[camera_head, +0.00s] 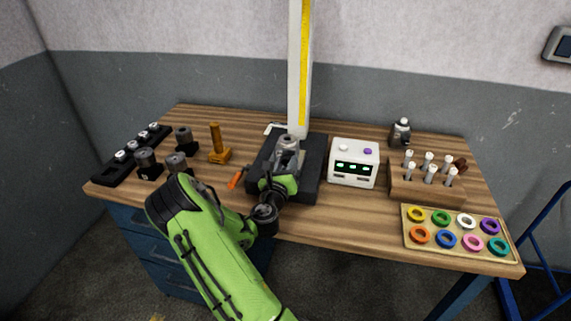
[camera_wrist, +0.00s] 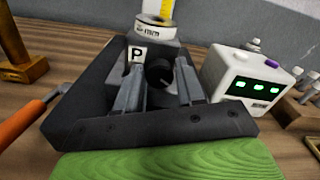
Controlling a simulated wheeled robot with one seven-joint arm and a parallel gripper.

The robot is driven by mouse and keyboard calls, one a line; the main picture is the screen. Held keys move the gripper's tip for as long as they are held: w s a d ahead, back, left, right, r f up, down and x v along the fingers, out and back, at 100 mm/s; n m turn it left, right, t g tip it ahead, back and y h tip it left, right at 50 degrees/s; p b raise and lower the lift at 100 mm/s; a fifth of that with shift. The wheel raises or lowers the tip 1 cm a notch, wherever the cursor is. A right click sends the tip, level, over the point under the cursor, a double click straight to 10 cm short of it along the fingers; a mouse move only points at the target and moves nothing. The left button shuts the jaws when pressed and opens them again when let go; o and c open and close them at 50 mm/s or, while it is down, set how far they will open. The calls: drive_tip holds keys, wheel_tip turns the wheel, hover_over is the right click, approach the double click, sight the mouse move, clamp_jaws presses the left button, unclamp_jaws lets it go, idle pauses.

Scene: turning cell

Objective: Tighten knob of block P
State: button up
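Block P shows in the wrist view as a dark block with a white label "P" (camera_wrist: 136,55). Its black round knob (camera_wrist: 159,72) faces me. My gripper (camera_wrist: 158,78) is open, with one grey finger on each side of the knob and what looks like a gap at each side. I cannot tell how deep the fingers reach around it. A round metal part with printed lettering (camera_wrist: 153,31) sits above the block. In the head view my gripper (camera_head: 287,163) is over the black base (camera_head: 316,162) and hides most of the block and the knob.
A white box with green displays (camera_head: 354,164) stands close on the right. An orange-handled tool (camera_head: 236,179) and a brass stand (camera_head: 217,150) are on the left. A pale column with a yellow stripe (camera_head: 301,60) rises behind. A peg rack (camera_head: 427,190) and ring tray (camera_head: 409,238) are further right.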

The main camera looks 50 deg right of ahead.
drive_tip(key=c, duration=0.6)
clamp_jaws()
drive_tip(key=shift+m, duration=0.4)
drive_tip(key=m+b, duration=0.1)
drive_tip(key=m, duration=0.2)
drive_tip(key=shift+m, duration=0.4)
drive_tip(key=shift+m+b, duration=0.65)
drive_tip(key=shift+m, duration=1.45)
drive_tip(key=o, duration=0.7)
unclamp_jaws()
drive_tip(key=shift+o, duration=0.2)
drive_tip(key=shift+w, duration=0.1)
